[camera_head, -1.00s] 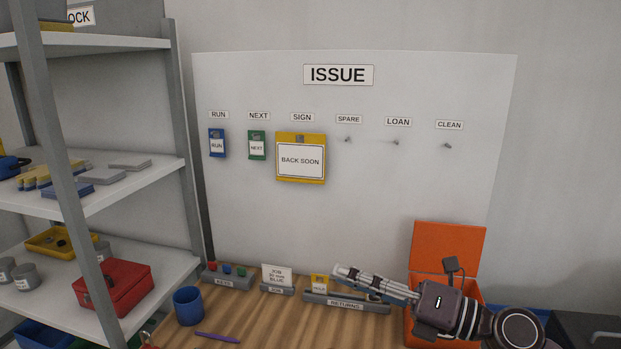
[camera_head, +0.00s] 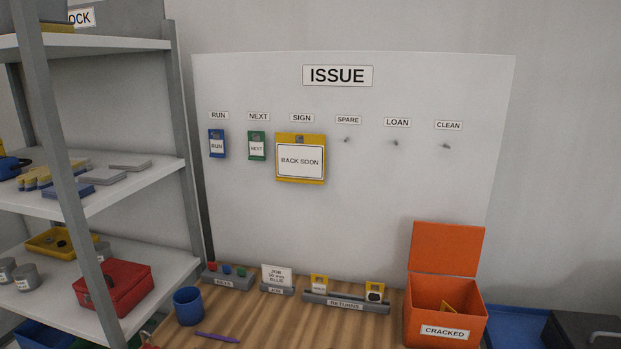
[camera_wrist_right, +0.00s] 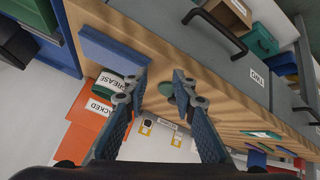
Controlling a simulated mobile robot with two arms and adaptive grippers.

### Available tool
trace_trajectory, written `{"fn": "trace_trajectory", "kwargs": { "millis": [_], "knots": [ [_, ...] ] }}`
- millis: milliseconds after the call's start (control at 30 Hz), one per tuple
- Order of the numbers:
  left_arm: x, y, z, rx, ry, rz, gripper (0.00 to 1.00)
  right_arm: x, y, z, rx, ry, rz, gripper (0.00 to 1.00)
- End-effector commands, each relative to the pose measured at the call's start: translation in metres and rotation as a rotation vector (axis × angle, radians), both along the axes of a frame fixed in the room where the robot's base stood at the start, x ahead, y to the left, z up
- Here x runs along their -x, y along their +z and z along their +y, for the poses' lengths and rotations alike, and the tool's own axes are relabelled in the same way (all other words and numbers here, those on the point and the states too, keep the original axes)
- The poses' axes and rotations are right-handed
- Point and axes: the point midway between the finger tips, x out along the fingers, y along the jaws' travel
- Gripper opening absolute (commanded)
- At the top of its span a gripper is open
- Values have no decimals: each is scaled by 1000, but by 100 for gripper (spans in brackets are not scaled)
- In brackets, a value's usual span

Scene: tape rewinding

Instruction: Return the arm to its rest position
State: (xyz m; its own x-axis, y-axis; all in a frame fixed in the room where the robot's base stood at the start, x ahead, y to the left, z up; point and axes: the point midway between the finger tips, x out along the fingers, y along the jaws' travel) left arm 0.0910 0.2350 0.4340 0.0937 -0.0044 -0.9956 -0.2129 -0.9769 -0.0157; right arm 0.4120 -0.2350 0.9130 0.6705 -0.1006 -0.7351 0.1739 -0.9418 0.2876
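My right gripper (camera_wrist_right: 158,88) shows in the right wrist view with its two fingers apart and nothing between them. It is above the wooden bench (camera_wrist_right: 205,75), which appears tilted in that view. My right arm and gripper are out of the head view. My left gripper is in neither view. In the head view, the grey returns rack (camera_head: 345,308) stands at the back of the bench with two yellow tags in it, one at its left end (camera_head: 319,284) and one at its right end (camera_head: 375,291).
An open orange box (camera_head: 445,312) labelled CRACKED stands right of the rack with a yellow piece inside. A blue tray (camera_head: 516,325) is beyond it. A blue cup (camera_head: 188,305) and purple pen (camera_head: 217,338) are at left. Grey drawers (camera_wrist_right: 215,50) with dark handles show in the wrist view.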

Motion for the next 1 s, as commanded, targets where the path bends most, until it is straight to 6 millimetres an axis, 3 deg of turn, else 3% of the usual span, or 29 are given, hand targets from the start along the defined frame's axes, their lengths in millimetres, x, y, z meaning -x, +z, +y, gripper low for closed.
{"fn": "trace_trajectory", "kwargs": {
  "millis": [33, 100, 300, 667, 833, 1000],
  "knots": [
    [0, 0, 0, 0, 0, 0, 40, 25, -14, 4, -39, -21, 80, 25],
    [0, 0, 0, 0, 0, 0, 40, 55, -29, 11, -86, -42, 180, 25],
    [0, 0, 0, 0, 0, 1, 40, 136, -53, 32, -192, -82, 433, 25],
    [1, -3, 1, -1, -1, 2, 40, 118, -159, 34, -181, -79, 469, 25],
    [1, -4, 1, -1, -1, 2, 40, 123, -229, 35, -176, -77, 496, 25],
    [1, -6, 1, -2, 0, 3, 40, 141, -299, 33, -171, -75, 525, 25]
  ]
}}
